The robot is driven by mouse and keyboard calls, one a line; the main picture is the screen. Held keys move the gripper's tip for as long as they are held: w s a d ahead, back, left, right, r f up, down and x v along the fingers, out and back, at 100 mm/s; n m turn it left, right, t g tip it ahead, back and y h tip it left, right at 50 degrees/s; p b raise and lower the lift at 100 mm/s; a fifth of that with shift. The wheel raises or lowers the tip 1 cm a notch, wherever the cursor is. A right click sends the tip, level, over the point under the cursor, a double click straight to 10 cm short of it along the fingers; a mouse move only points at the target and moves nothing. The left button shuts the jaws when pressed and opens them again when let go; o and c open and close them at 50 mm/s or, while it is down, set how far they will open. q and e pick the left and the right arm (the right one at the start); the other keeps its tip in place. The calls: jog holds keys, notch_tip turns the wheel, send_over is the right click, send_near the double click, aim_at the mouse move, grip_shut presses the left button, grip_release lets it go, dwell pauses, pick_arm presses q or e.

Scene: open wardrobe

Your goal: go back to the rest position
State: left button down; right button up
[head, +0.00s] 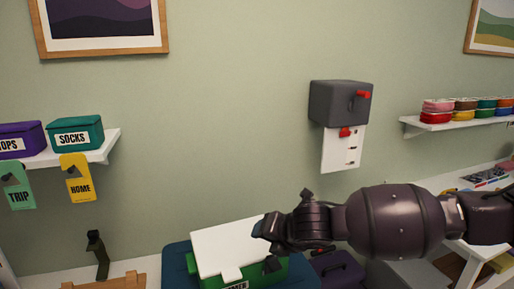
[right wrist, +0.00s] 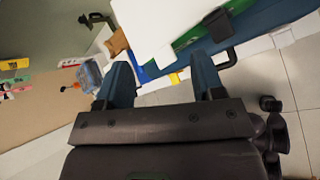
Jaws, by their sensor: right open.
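My right arm comes in from the right in the head view, and its gripper (head: 268,247) is over the right part of a white-lidded green box (head: 228,247). In the right wrist view, the two fingers of the right gripper (right wrist: 162,78) stand apart with nothing held between them. The white lid also shows there (right wrist: 155,28), beyond the fingertips. The box label is partly hidden by the gripper. I cannot tell whether the gripper touches the box. My left gripper is not in view.
A shelf (head: 103,152) at left holds a teal SOCKS box (head: 75,131) and a purple box (head: 20,141). A grey wall box (head: 341,103) hangs above my right arm. A right shelf (head: 412,130) carries colored rolls. A dark upright piece (head: 97,255) stands lower left. The middle wall is clear.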

jog(key=s+a+r+m+t+y, duration=0.1)
jog(key=s+a+r+m+y, duration=0.1)
jog(key=a+r+m+y, duration=0.45)
jog(key=s+d+f+m+t+h+b, duration=0.1)
jog(key=s+d+f+m+t+h, duration=0.25)
jog(key=d+f+m, duration=0.65)
jog(key=s+d+f+m+t+h+b, duration=0.1)
jog(key=s+d+f+m+t+h, duration=0.2)
jog(key=d+f+m, duration=0.7)
jog(key=s+d+f+m+g+h, duration=0.2)
jog(key=s+d+f, duration=0.3)
jog(key=s+f, duration=0.3)
jog(key=s+d+f+m+g+h, duration=0.1)
jog(key=s+d+f+m+h, duration=0.2)
jog(key=s+f, duration=0.5)
jog(key=s+d+m, duration=0.1)
jog(key=s+d, duration=0.1)
jog(key=s, duration=0.1)
jog(key=shift+d+g+h, duration=0.35)
jog(key=shift+d+h, duration=0.05)
